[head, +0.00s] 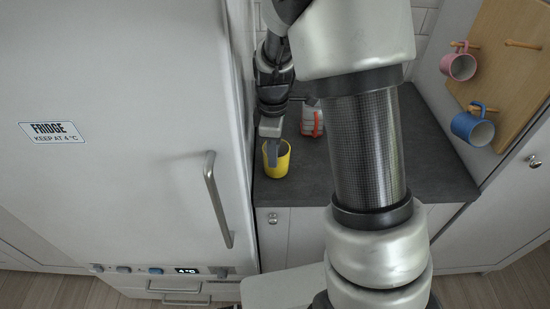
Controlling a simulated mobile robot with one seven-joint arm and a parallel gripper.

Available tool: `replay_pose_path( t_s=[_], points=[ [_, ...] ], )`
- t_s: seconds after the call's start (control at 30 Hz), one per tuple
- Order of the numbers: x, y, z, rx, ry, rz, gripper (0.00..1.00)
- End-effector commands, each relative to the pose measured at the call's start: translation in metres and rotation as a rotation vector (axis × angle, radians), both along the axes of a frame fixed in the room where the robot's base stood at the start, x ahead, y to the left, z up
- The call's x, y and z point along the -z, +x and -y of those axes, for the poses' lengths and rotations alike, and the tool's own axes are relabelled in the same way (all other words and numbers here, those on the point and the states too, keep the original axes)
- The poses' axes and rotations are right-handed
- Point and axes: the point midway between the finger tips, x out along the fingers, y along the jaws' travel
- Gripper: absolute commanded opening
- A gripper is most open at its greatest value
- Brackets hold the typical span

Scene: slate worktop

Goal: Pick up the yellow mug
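The yellow mug (282,167) stands upright on the slate worktop (312,183), near its front left corner beside the fridge. My gripper (271,152) points down at the mug, with a grey finger reaching to the mug's opening on its left side. Whether the finger is inside the mug or in front of it is hard to tell. The other finger and the gap between them cannot be made out, and no mug handle shows.
A white and red container (312,120) stands behind the mug. The fridge (110,110) rises close on the left, with a protruding handle (217,200). A pink mug (461,67) and a blue mug (473,128) hang on a wooden peg board (515,75) at right.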

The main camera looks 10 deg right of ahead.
Motion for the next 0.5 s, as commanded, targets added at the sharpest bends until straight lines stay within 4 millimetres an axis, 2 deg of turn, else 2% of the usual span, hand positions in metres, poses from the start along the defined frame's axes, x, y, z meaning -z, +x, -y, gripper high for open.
replay_pose_path(
  t_s=[0.13,0.33,0.5],
  points=[
    [0.013,-0.003,-0.001,-0.002,-0.001,-0.003,0.25],
    [0.043,-0.006,-0.002,0.000,-0.001,-0.003,0.25],
    [0.053,-0.005,-0.002,0.000,-0.001,0.000,0.25]
  ],
)
